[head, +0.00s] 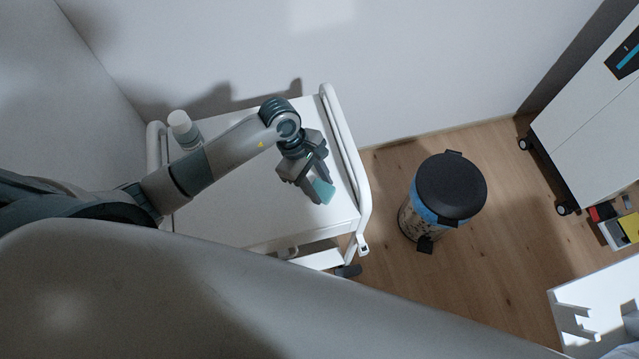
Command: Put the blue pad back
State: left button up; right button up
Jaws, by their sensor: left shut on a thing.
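The blue pad (324,191) is a small light blue-green piece between the fingers of my left gripper (318,191). The gripper is shut on it and is over the right part of a white trolley top (240,215). I cannot tell whether the pad touches the trolley top. Part of the pad is hidden by the fingers. My right gripper is not in view.
A white bottle (184,130) stands at the trolley's back left. White rails (345,150) edge the trolley. A black-lidded bin (450,188) stands on the floor to its right. A white wheeled cabinet (590,130) is at the far right. Walls close off the back and left.

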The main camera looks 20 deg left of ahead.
pick_arm(q)
jog(key=o, duration=1.1)
jog(key=shift+r, duration=0.1)
jog(key=shift+r, duration=0.1)
jog(key=shift+w+a+r, duration=0.1)
jog(key=shift+a+r, duration=0.1)
jog(key=shift+r, duration=0.1)
jog(key=b+v, duration=0.3)
jog(key=v, duration=0.8)
jog(key=shift+r, duration=0.15)
jog(key=shift+d, duration=0.1)
